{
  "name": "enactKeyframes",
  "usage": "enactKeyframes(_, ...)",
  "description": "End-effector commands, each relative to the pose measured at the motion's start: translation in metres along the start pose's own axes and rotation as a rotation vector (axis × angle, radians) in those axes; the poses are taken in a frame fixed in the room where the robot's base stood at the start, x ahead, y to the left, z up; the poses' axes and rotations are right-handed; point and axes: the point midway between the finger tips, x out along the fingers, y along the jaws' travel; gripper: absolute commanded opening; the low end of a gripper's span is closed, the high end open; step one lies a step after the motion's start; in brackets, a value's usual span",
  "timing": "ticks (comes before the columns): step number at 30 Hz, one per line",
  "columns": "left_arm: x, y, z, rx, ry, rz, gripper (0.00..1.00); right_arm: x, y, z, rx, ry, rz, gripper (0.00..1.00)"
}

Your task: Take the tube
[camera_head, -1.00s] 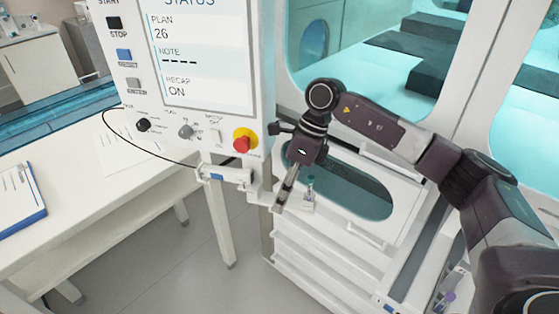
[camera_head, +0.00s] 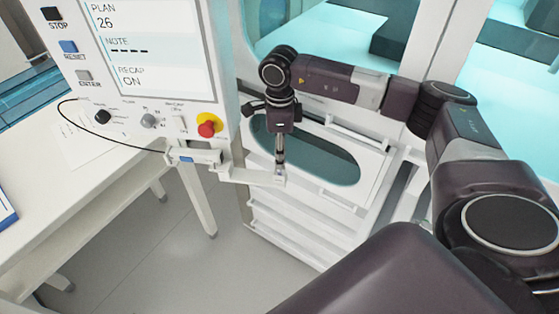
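My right gripper (camera_head: 280,162) points down, with its fingers at the outer end of a small white bracket (camera_head: 250,176) on the control panel's side. A small tube with a teal top showed at this bracket end in the earlier head view. Now the fingers cover that place and I cannot make the tube out clearly. The fingers look narrow and close together from here, but whether they are shut on the tube I cannot tell. My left gripper is out of view.
The control panel (camera_head: 150,105) with a red stop knob (camera_head: 208,127) stands just left of the gripper. A white drawer unit (camera_head: 300,225) with a dark oval opening (camera_head: 330,158) is behind it. A white table (camera_head: 70,180) is at the left. A black cable (camera_head: 110,136) hangs across the panel.

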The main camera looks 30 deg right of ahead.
Motion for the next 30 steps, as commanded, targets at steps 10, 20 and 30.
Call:
enactKeyframes(10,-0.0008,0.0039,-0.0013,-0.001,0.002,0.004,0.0,0.0035,-0.0002,0.0009,0.0,-0.003,-0.001,0.27)
enactKeyframes(20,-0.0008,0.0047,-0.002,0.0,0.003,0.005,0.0,0.0031,-0.0002,0.001,0.0,-0.003,-0.001,0.01)
enactKeyframes(30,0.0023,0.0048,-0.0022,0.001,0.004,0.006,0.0,-0.0026,-0.0006,0.0011,0.0,-0.003,-0.002,0.01)
